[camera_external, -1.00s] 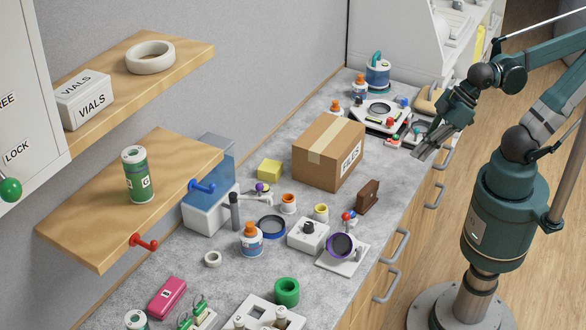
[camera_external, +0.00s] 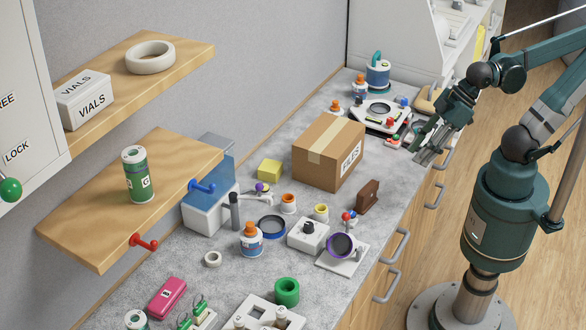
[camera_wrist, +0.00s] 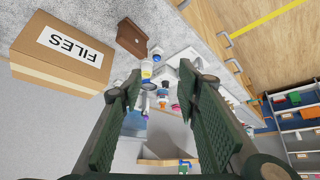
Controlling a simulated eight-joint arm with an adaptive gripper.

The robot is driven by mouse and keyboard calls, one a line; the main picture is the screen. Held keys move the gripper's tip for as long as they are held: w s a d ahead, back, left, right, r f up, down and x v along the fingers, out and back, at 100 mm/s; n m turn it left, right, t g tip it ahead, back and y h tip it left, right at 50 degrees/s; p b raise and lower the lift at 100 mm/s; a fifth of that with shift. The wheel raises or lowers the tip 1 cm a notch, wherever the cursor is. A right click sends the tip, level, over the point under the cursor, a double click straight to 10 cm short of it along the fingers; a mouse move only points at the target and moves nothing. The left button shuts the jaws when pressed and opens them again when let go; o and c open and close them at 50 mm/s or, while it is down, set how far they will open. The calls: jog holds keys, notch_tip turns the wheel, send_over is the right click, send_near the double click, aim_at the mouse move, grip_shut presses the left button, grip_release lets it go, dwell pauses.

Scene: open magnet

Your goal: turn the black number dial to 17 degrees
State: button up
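A white box with a black knob (camera_external: 308,228) stands on the grey counter and looks like the dial. Its numbers and angle are too small to read. My gripper (camera_external: 425,150) is over the counter's right edge, beyond the cardboard box and well away from the knob. In the wrist view my gripper (camera_wrist: 158,80) has its two dark green fingers apart with nothing held between them. I cannot make out the knob for certain in the wrist view, where small items show beyond the fingertips.
A cardboard FILES box (camera_external: 328,152) and a brown block (camera_external: 368,196) stand between my gripper and the knob box. A purple-rimmed round piece on a white base (camera_external: 342,247) is close to the knob box's right. An orange-capped bottle (camera_external: 251,240) stands at its left.

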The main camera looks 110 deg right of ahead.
jog(key=w, duration=0.1)
jog(key=m+g+p, duration=0.6)
jog(key=m+p, duration=0.4)
jog(key=m, duration=0.2)
send_over(309, 224)
jog(key=f, duration=0.9)
jog(key=shift+s+d, duration=0.1)
jog(key=shift+s, duration=0.3)
jog(key=shift+w+f+g, duration=0.25)
jog(key=shift+f+g, duration=0.05)
jog(key=shift+f, duration=0.1)
jog(key=shift+w+f, duration=0.1)
jog(key=shift+f, duration=3.8)
